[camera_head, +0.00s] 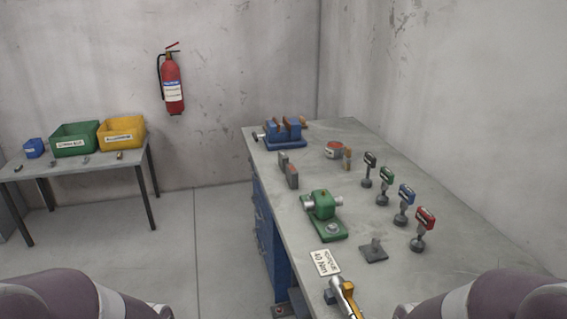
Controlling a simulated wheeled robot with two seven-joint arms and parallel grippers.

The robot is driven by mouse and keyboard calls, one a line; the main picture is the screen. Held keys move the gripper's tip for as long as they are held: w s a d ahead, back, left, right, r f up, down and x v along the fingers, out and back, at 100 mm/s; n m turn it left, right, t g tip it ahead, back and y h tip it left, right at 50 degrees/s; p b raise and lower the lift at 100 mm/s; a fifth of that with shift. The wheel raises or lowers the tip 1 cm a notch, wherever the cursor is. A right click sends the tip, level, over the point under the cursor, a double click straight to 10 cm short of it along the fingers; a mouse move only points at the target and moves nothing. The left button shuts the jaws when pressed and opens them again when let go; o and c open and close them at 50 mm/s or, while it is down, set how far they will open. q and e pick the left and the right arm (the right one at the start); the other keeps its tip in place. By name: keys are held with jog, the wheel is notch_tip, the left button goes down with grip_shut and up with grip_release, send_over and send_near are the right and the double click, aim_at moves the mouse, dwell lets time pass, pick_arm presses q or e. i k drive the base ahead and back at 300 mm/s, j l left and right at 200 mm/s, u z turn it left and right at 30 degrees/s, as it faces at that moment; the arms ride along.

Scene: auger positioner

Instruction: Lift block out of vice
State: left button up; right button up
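A blue vice (284,143) stands at the far left end of the grey workbench. Orange-brown pieces show at its top, at and between the jaws. It is too small to tell which of them is the block and which are jaw parts or the handle. Parts of my two arms show at the bottom left and bottom right corners, far from the vice. Neither of my grippers is in view.
The workbench (440,275) holds a green clamp-like device (323,208), two grey plates (288,170), a red-grey round item (333,150), several coloured-head tools (405,195) and a sign (325,262). A side table (80,165) with bins stands left. Floor between is clear.

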aim_at(282, 156)
jog(key=i+j+u, duration=0.15)
jog(key=i+u, duration=0.2)
jog(key=i, duration=0.15)
jog(key=i+j+u, duration=0.15)
jog(key=i, duration=1)
